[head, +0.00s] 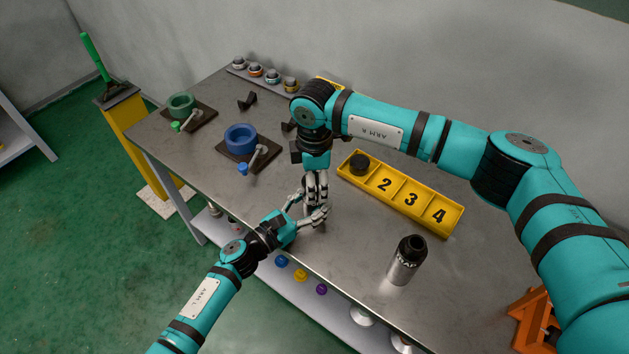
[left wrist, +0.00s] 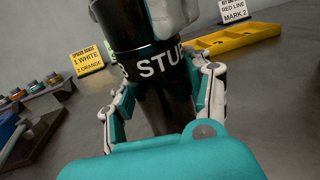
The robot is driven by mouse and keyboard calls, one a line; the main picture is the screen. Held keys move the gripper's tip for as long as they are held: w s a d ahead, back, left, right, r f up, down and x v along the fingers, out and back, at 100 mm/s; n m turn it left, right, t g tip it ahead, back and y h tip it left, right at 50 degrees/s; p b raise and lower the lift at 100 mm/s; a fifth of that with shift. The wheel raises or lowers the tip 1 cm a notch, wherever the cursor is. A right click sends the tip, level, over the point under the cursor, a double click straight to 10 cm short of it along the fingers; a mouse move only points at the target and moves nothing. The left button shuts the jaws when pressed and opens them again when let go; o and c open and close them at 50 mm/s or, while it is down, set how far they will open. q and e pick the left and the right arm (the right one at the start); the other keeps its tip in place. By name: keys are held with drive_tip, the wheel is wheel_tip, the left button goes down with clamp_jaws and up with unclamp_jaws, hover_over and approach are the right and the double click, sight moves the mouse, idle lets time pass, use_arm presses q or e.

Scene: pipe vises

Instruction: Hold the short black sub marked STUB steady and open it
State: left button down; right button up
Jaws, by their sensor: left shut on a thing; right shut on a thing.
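The short black sub marked STUB (left wrist: 160,65) stands roughly upright between the grippers in the left wrist view. Its white lettering faces that camera; the hands mostly hide it in the head view. My left gripper (head: 305,214) is shut on the sub from the near side, with a finger on either side of it in the left wrist view. My right gripper (head: 317,187) comes down from above and is shut on the sub's upper part. One of its pale fingers (left wrist: 168,12) crosses the top of the left wrist view.
A yellow numbered tray (head: 423,217) holds a black round piece (head: 360,164) in its first compartment. A silver cylinder with a black top (head: 405,262) stands at right. A blue vise (head: 241,139) and a green vise (head: 181,105) stand at left. Several small knobs line the back.

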drive_tip(key=n, duration=0.9)
drive_tip(key=shift+r+n, duration=0.1)
drive_tip(key=shift+n, duration=0.3)
drive_tip(key=n, duration=0.2)
drive_tip(key=shift+n, duration=0.4)
drive_tip(key=n, duration=0.4)
drive_tip(key=shift+n, duration=0.4)
drive_tip(key=n, duration=0.2)
drive_tip(key=shift+n, duration=0.4)
drive_tip(key=n, duration=0.4)
drive_tip(key=shift+n, duration=0.4)
drive_tip(key=n, duration=0.2)
drive_tip(key=shift+n, duration=0.4)
drive_tip(key=n, duration=0.4)
drive_tip(key=shift+r+n, duration=0.1)
drive_tip(key=shift+n, duration=0.3)
drive_tip(key=n, duration=0.2)
drive_tip(key=shift+n, duration=0.3)
drive_tip(key=n, duration=0.4)
drive_tip(key=shift+n, duration=0.4)
drive_tip(key=n, duration=0.7)
drive_tip(key=shift+n, duration=0.3)
drive_tip(key=n, duration=0.7)
drive_tip(key=shift+r+n, duration=0.1)
drive_tip(key=shift+n, duration=0.2)
drive_tip(key=n, duration=0.7)
